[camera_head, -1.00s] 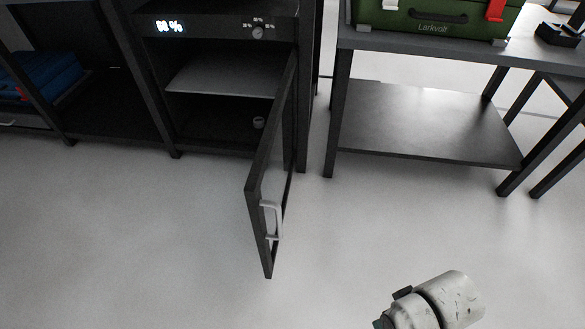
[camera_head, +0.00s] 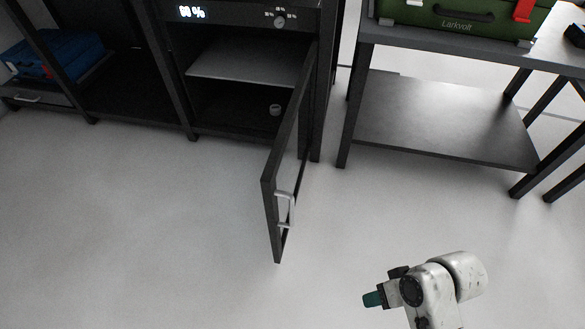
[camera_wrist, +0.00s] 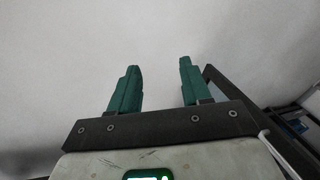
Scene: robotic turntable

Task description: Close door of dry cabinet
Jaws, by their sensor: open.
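The dry cabinet (camera_head: 318,100) is dark, with a lit display on its top panel. Its framed glass door (camera_head: 273,195) stands wide open, swung out toward me from the cabinet's right side. A pale bar handle (camera_head: 291,211) is on the door near its free edge. My gripper (camera_head: 372,299) is right of the door and nearer to me, apart from it. In the wrist view, its two green fingers (camera_wrist: 160,72) are spread with nothing between them. A dark frame (camera_wrist: 240,105) shows at right there; I cannot tell whether it is the door.
Inside the cabinet are a shelf (camera_head: 245,66) and a small pale round item (camera_head: 275,110). A dark two-level table (camera_head: 450,125) with a green case (camera_head: 465,15) stands to the right. A rack with blue items (camera_head: 55,58) is at left. The floor around the door is clear.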

